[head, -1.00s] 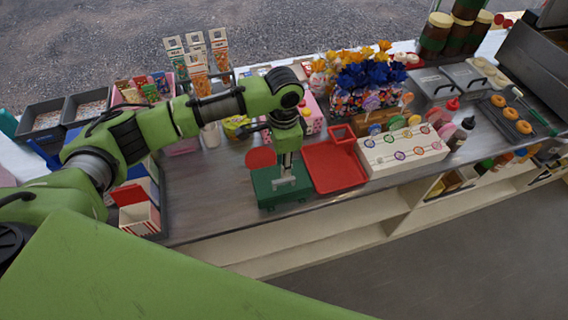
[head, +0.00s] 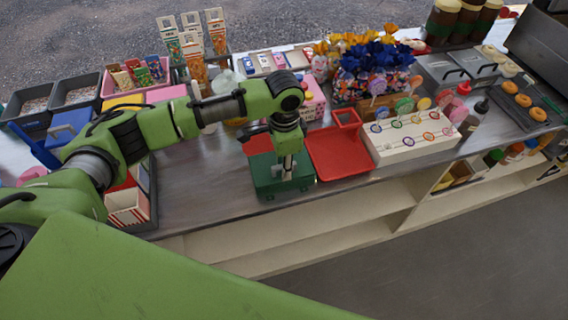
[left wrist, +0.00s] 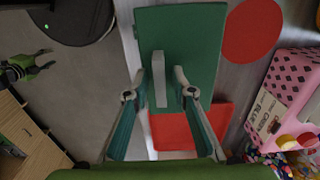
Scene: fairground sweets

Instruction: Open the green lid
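The green box with its green lid (head: 265,172) stands near the front edge of the counter in the head view. Its lid fills the top middle of the left wrist view (left wrist: 197,35) and looks closed. A pale grey bar handle (left wrist: 158,78) stands on it. My left gripper (head: 287,172) points down over the lid and hides part of it. In the left wrist view my left gripper (left wrist: 161,73) is open, with one finger on each side of the handle and visible gaps to it. Whether the fingertips touch the lid is unclear.
A red tray (head: 345,165) lies right beside the box. A red disc (left wrist: 252,30) lies behind it. A white lollipop stand (head: 415,148) is farther right, a striped red-and-white box (head: 128,208) to the left. Bare counter (head: 195,190) lies left of the green box.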

